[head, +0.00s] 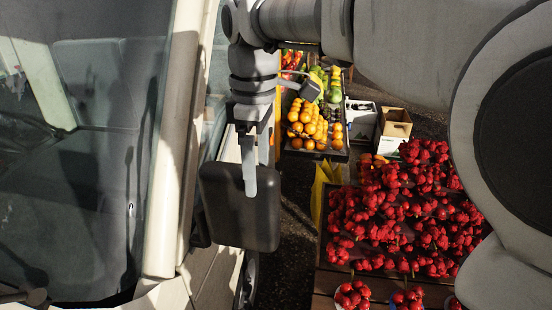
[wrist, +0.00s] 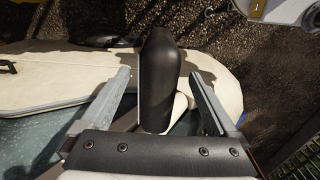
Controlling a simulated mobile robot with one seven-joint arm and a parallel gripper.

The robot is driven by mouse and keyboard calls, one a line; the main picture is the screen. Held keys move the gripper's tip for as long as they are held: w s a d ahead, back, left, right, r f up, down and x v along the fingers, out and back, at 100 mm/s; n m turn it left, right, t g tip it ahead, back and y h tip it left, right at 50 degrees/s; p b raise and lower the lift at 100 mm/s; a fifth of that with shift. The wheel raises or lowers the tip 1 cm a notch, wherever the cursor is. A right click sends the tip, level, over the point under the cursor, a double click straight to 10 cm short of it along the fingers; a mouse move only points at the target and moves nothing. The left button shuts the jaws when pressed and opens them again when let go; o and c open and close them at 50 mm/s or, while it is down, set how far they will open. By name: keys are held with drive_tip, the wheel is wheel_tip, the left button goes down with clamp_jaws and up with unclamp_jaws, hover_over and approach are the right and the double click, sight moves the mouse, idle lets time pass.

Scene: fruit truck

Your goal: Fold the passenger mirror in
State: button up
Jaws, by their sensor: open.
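The passenger mirror (head: 222,218) is a dark, rounded housing on the side of the cream truck, standing out to the right of the windshield pillar in the head view. My gripper (head: 258,180) points down at it from above. One finger hangs in front of the housing's face; the other is behind, its tip hidden by the housing. In the wrist view the black mirror (wrist: 157,60) stands between the spread fingers of my gripper (wrist: 160,76), with a visible gap on each side. The gripper is open, and I see no clear contact.
The truck's windshield (head: 75,150) and cream pillar (head: 170,160) are close on the left. To the right are red fruit (head: 400,215) on a dark stand, crates of oranges (head: 307,120) and cardboard boxes (head: 396,122). A strip of dark ground lies between truck and stand.

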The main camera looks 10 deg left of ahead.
sight(258, 186)
drive_tip(key=shift+f, duration=2.2)
drive_tip(key=shift+c, duration=0.3)
clamp_jaws()
